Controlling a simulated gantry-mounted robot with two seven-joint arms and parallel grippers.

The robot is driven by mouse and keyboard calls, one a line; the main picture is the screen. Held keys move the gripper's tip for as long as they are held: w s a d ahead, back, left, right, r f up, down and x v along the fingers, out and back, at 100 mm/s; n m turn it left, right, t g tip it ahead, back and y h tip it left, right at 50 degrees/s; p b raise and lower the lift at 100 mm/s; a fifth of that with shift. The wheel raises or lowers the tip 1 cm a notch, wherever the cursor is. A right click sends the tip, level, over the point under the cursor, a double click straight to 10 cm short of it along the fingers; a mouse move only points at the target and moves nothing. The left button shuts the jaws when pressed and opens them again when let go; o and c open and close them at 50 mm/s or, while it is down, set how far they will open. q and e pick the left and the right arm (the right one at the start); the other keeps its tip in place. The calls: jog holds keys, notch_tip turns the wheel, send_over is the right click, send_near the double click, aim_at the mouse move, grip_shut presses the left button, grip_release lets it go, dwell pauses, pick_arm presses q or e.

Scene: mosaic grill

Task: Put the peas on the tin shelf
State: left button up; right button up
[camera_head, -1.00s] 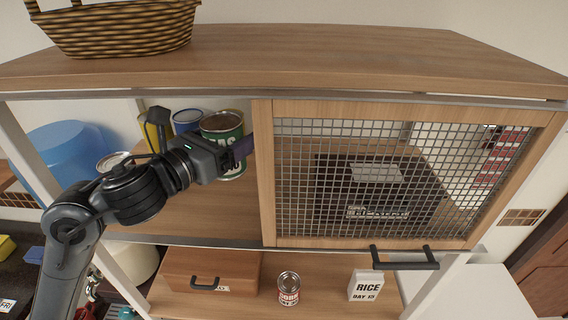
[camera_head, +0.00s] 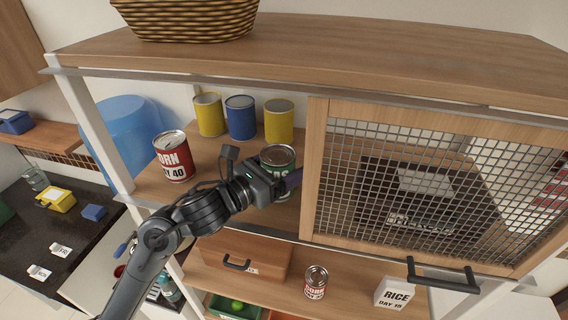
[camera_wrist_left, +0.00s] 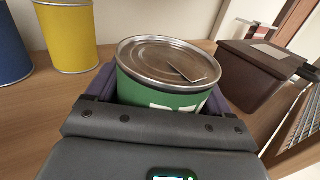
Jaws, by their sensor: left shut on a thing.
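A green tin (camera_head: 281,157) with a silver lid and partly hidden white lettering is on the upper shelf (camera_head: 203,195), near its front edge beside the mesh door. My left gripper (camera_head: 284,182) is shut around its side. The left wrist view shows the same green tin (camera_wrist_left: 165,80) upright between the dark purple fingers. I cannot tell whether its base touches the shelf. My right gripper is not in view.
A red corn tin (camera_head: 173,160) stands at the shelf's left. Yellow and blue tins (camera_head: 241,118) stand behind. The mesh door (camera_head: 415,185) covers the right half, with a dark box behind it. A small corn tin (camera_head: 316,282) and a rice box (camera_head: 393,292) stand below.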

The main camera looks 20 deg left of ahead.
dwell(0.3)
pick_arm(q)
jog(key=shift+f, duration=0.15)
jog(key=o, duration=0.9)
jog(key=shift+f+b, duration=0.1)
jog(key=shift+b, duration=0.2)
jog(key=o, duration=0.4)
jog(key=shift+c, duration=0.2)
